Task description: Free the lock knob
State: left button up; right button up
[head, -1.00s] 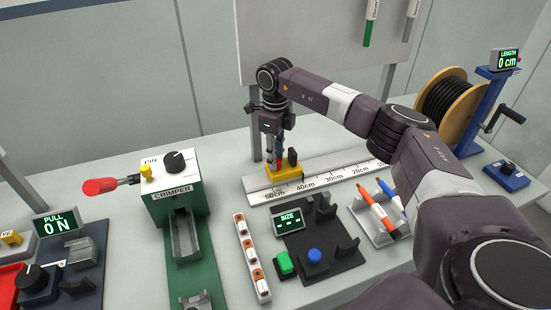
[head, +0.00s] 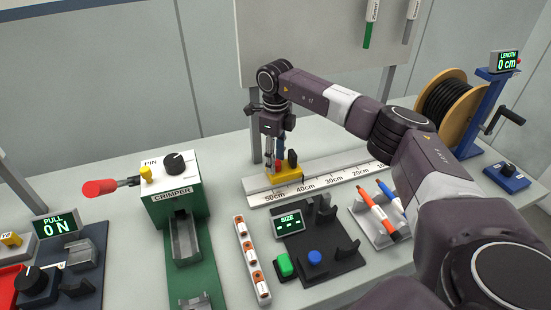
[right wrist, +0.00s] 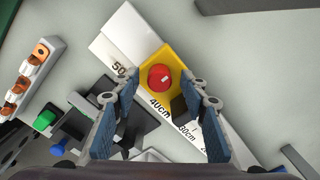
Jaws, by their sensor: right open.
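The yellow slider block (head: 286,174) sits on the white ruler rail (head: 340,176) near the 50 cm end. In the right wrist view, a round red knob (right wrist: 160,77) stands on top of the yellow block (right wrist: 152,58), and a dark upright piece (right wrist: 179,106) is beside it. My right gripper (right wrist: 160,88) points down over the block, its blue-padded fingers apart on either side of the red knob. The head view shows the right gripper (head: 275,162) just above the block, largely hiding the knob. Contact with the knob cannot be made out. My left gripper is not in view.
The green crimper (head: 175,195) stands left. An orange-marked white strip (head: 251,260) and the dark size gauge (head: 325,250) lie in front of the rail. A pen tray (head: 375,227) is front right; the cable spool (head: 450,108) is at back right.

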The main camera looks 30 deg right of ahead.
jog(key=shift+r, duration=0.1)
notch_tip(320, 180, up, 12)
dwell(0.4)
dwell(0.5)
